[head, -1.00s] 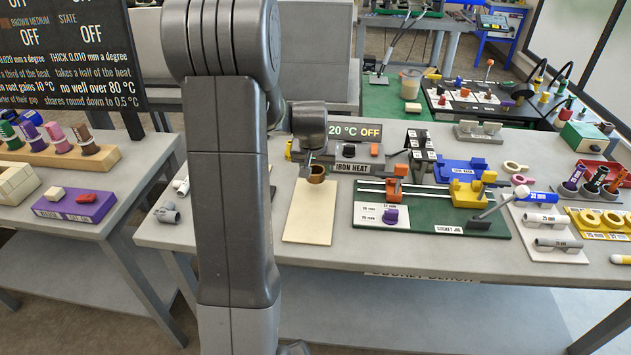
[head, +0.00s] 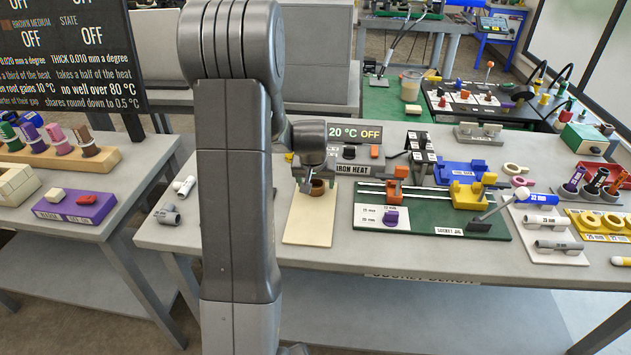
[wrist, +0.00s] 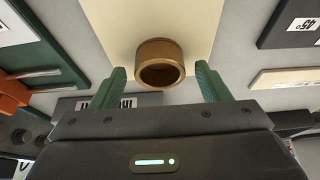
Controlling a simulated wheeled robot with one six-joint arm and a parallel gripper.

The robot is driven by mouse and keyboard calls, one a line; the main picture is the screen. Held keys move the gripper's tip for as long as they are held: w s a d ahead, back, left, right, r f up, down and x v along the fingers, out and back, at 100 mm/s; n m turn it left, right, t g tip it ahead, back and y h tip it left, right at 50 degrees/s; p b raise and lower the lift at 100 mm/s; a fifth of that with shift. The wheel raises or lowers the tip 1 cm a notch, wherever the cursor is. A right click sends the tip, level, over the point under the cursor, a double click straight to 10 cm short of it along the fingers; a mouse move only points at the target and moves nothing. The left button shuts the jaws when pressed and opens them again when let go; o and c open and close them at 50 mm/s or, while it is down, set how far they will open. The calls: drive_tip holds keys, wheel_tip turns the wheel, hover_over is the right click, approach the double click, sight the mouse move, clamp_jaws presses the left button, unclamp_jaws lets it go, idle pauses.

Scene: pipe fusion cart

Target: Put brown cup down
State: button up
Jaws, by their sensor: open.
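The brown cup (head: 319,188) is a short, hollow ring-like piece at the far end of the cream board (head: 308,220) on the bench. In the wrist view the brown cup (wrist: 160,50) shows its dark round opening, with the cream board behind it. My gripper (wrist: 160,72) is open, its two green fingers on either side of the cup with a gap at each side. In the head view my gripper (head: 310,186) is at the cup, partly hidden by my wrist. The cup appears to rest on the board; its underside is hidden.
The iron heat unit (head: 349,162) with its display stands just behind the board. The green socket jig (head: 430,220) is close on the right. Grey fittings (head: 168,215) lie at the bench's left end. The cream board's near part is bare.

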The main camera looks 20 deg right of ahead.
drive_tip(key=shift+r, duration=0.45)
drive_tip(key=v, duration=1.1)
drive_tip(key=shift+s+r, duration=0.15)
